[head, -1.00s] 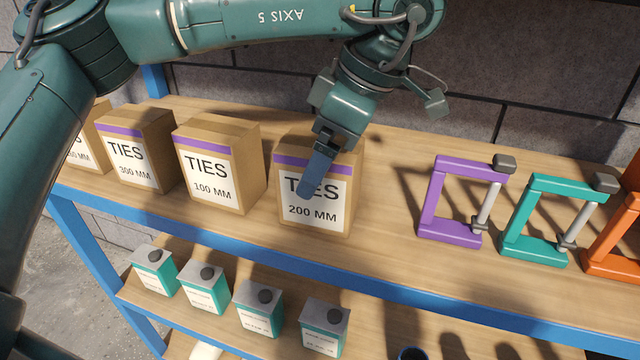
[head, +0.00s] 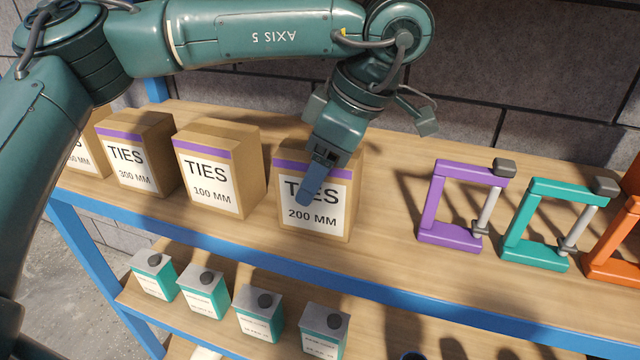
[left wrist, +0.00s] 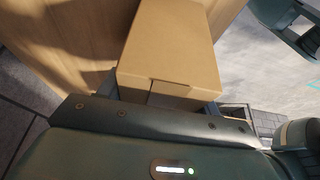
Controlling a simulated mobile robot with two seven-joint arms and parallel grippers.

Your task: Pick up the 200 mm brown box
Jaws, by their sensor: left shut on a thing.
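The 200 mm brown box (head: 318,224) stands upright on the upper wooden shelf in the head view, with a purple stripe and a white "TIES 200 MM" label. My left gripper (head: 312,184) reaches down over it from above. One blue finger lies across the label on the front face; the other finger is hidden behind the box. In the left wrist view the box (left wrist: 172,45) sits between the fingers, its plain cardboard face toward the camera. The gripper is shut on the box. The right gripper is not in view.
The 100 mm box (head: 215,170) and 300 mm box (head: 135,155) stand to the left, with another at the far left. A purple clamp frame (head: 435,205) and a teal one (head: 535,255) stand to the right. Several small cans (head: 258,315) stand on the lower shelf.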

